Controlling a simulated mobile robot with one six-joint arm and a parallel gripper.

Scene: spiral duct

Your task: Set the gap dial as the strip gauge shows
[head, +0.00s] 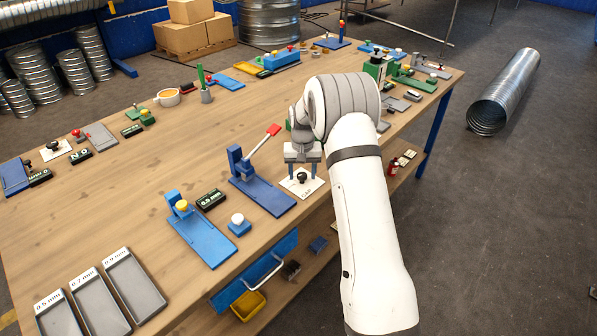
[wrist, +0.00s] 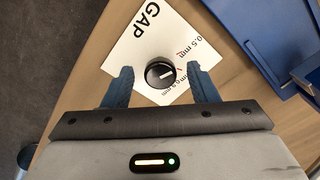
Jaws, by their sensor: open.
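The gap dial is a round black knob (wrist: 160,73) on a white card (wrist: 128,45) marked GAP. Its white pointer line points right and slightly up in the wrist view. A 0.5 mm mark shows at the upper right of the card; another mark below is partly hidden. My gripper (wrist: 161,69) is open, with its blue fingers on either side of the knob; contact cannot be told. In the head view, my gripper (head: 302,172) is over the card at the table's front edge. A black display (head: 211,199), likely the strip gauge's, seems to read 0.9 mm.
A blue lever tool (head: 262,192) stands left of my gripper. A blue device with a yellow knob (head: 183,205) and a white-knobbed block (head: 238,224) are further left. Labelled grey trays (head: 135,283) lie at the front left. The table's middle is clear.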

